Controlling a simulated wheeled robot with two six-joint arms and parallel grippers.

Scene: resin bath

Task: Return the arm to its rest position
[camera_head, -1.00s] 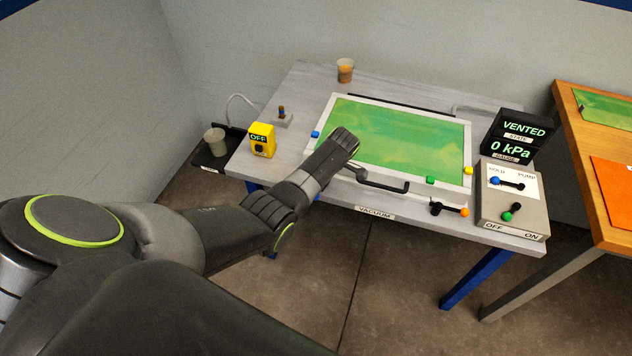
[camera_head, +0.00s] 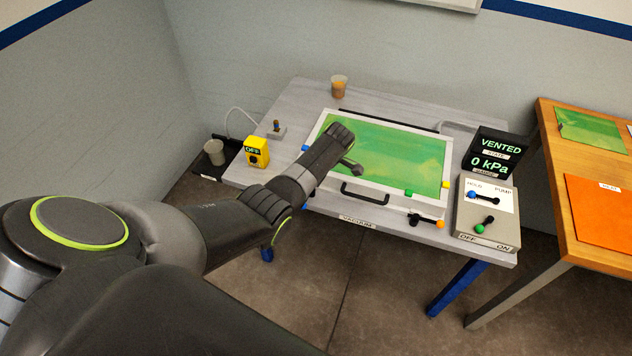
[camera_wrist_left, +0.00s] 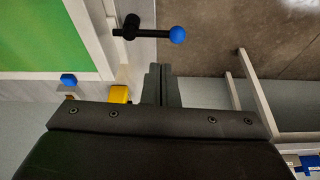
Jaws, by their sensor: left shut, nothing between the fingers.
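My left arm comes in from the left in the head view and reaches over the left front part of the white-framed tray (camera_head: 432,201) with its green sheet (camera_head: 410,158). My left gripper (camera_head: 354,170) shows only as a small dark tip beside the wrist, above the tray's front left area and apart from the black handle (camera_head: 365,198). In the left wrist view the fingers (camera_wrist_left: 161,72) are closed together with nothing between them. My right gripper is in neither view.
A yellow OFF box (camera_head: 256,152) and a small switch stand on the table's left. A cup (camera_head: 339,86) is at the back. A gauge display (camera_head: 494,152) reads VENTED, 0 kPa, above a pump switch box (camera_head: 487,213). A wooden table (camera_head: 566,215) stands right.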

